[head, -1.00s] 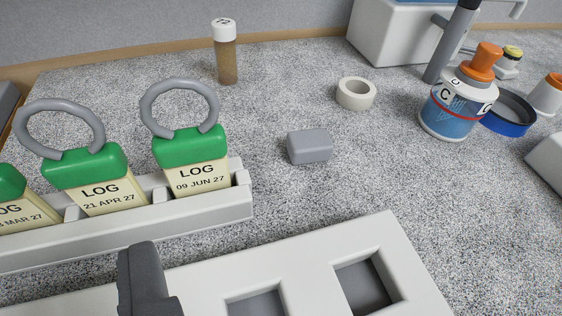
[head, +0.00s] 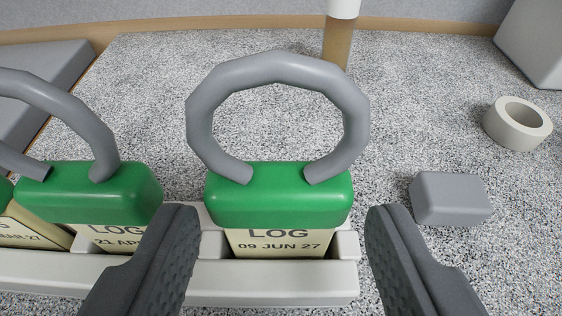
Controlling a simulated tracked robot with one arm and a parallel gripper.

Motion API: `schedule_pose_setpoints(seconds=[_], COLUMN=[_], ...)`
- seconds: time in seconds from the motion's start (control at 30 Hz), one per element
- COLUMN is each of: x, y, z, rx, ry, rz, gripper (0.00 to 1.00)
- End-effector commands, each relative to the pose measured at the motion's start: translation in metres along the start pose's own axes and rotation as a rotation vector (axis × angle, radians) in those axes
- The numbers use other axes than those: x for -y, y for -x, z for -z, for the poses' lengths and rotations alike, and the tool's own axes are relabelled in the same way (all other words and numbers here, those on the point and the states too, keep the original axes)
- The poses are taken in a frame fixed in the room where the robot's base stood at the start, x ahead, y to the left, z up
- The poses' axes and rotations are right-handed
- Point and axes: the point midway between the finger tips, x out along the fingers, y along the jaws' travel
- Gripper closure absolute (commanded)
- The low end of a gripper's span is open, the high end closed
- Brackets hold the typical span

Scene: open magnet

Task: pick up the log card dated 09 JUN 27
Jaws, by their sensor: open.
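The log card dated 09 JUN 27 (head: 279,245) stands upright in the right end slot of a pale grey rack (head: 270,284). It has a cream face, a green top (head: 278,196) and a grey ring handle (head: 277,66). My gripper (head: 277,225) is open, with one dark finger to the left of this card and one to the right. Neither finger visibly touches it. The left finger covers part of the neighbouring card marked 21 APR (head: 118,234), which also has a green top and grey ring.
Another card (head: 30,232) stands at the far left of the rack. A grey block (head: 450,198) lies right of the rack, and a white tape roll (head: 517,123) lies beyond it. A brown vial (head: 337,42) stands behind the ring.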

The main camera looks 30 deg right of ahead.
Motion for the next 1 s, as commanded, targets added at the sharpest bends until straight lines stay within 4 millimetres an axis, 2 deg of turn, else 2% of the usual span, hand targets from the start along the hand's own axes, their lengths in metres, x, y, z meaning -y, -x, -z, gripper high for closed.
schedule_pose_setpoints(seconds=[0.27, 0.6, 0.87, 1.0], x=[0.001, 0.002, 0.002, 0.002], y=[-0.013, -0.052, -0.056, -0.056], z=[0.002, 0.007, 0.007, 0.007], rx=[0.0, 0.001, 0.002, 0.002], ry=[-0.001, -0.001, 0.001, 0.001], rz=[0.001, 0.001, 0.001, 0.001], gripper=[0.49, 0.49, 0.49, 0.77])
